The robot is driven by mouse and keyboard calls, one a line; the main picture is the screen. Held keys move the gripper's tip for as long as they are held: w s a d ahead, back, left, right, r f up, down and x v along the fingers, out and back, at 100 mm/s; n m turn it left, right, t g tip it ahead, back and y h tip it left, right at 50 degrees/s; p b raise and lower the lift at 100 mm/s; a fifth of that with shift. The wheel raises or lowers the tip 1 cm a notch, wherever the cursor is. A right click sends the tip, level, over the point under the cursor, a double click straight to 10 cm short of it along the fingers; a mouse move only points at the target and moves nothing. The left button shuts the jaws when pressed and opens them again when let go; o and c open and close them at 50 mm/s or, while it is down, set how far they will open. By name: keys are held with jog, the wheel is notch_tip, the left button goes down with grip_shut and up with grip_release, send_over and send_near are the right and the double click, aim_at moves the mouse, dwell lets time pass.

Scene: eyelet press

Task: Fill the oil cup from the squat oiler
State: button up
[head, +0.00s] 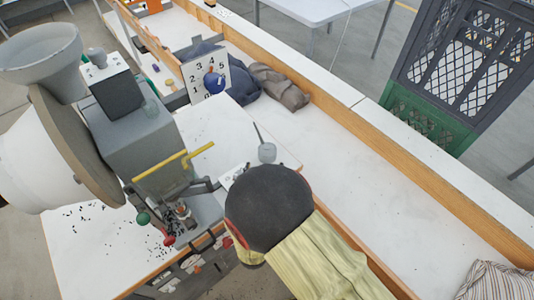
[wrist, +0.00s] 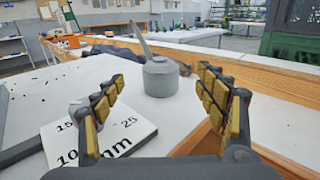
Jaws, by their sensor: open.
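The squat grey oiler (wrist: 161,78) stands upright on the white bench top in the wrist view, its thin spout leaning up to the left. It also shows in the head view (head: 267,153), just beyond my dark wrist. My gripper (wrist: 159,84) is open and empty, one padded finger to each side of the oiler in the picture, with no visible contact. The grey press (head: 150,135) is at the left.
A white printed card (wrist: 130,137) lies near my left finger. The press has a yellow bar (head: 172,163) and a large hopper (head: 42,52).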

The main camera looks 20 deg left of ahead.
aim_at(267, 150)
jog(key=shift+b+x, duration=0.6)
jog(key=shift+x, duration=2.95)
jog(key=shift+r, duration=0.15)
jog(key=shift+c, duration=0.3)
jog(key=c, duration=1.4)
